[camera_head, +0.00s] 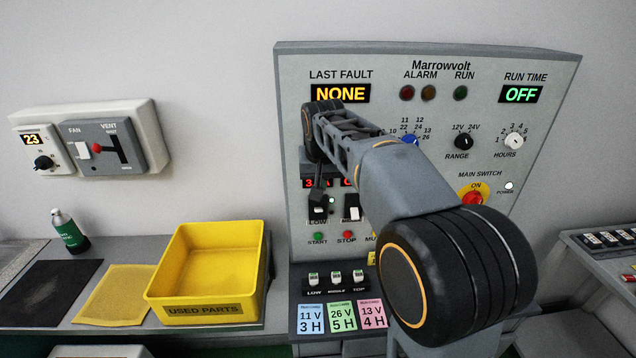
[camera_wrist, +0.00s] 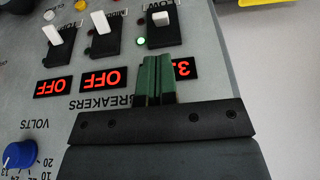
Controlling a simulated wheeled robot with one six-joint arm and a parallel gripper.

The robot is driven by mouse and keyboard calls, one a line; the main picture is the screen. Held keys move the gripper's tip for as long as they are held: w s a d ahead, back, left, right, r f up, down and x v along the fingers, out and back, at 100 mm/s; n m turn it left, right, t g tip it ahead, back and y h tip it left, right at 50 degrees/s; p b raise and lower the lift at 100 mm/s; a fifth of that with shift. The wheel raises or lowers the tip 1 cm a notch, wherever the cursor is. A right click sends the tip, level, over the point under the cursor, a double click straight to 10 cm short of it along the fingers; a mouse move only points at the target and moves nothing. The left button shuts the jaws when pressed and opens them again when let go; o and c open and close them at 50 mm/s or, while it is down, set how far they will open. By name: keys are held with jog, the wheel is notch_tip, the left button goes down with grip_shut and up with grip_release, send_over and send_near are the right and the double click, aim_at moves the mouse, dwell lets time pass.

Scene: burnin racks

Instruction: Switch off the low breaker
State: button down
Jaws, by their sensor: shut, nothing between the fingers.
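The low breaker (camera_wrist: 162,18) is a white toggle on a black plate, with a lit green lamp beside it. Its lever looks shorter in the upside-down wrist view than its neighbours'. It also shows in the head view (camera_head: 318,211), above its LOW label. My gripper (camera_wrist: 159,59) is shut and empty, its dark green fingers together. The fingers cover part of the red display (camera_wrist: 184,69) for that breaker and point towards the toggle. I cannot tell whether they touch it. The middle breaker (camera_wrist: 99,22) and top breaker (camera_wrist: 60,35) stand beside it; their displays read OFF.
My arm hides part of the panel (camera_head: 295,90) in the head view. Below are start and stop buttons (camera_head: 347,236) and a black switch block (camera_head: 335,283). A yellow used-parts bin (camera_head: 207,309) stands at left. A red main switch (camera_head: 473,197) is at right.

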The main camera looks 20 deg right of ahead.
aim_at(320, 208)
jog(key=x, duration=0.7)
jog(key=shift+f+p, duration=0.2)
jog(key=shift+p, duration=0.2)
jog(key=shift+a, duration=0.2)
jog(key=shift+w, duration=0.1)
jog(key=shift+f+b, duration=0.3)
jog(key=shift+b, duration=0.6)
jog(key=shift+s+d+r+t, duration=0.1)
jog(key=shift+s+t, duration=0.15)
jog(key=shift+t, duration=0.05)
jog(key=shift+d+b, duration=0.15)
jog(key=shift+b, duration=0.35)
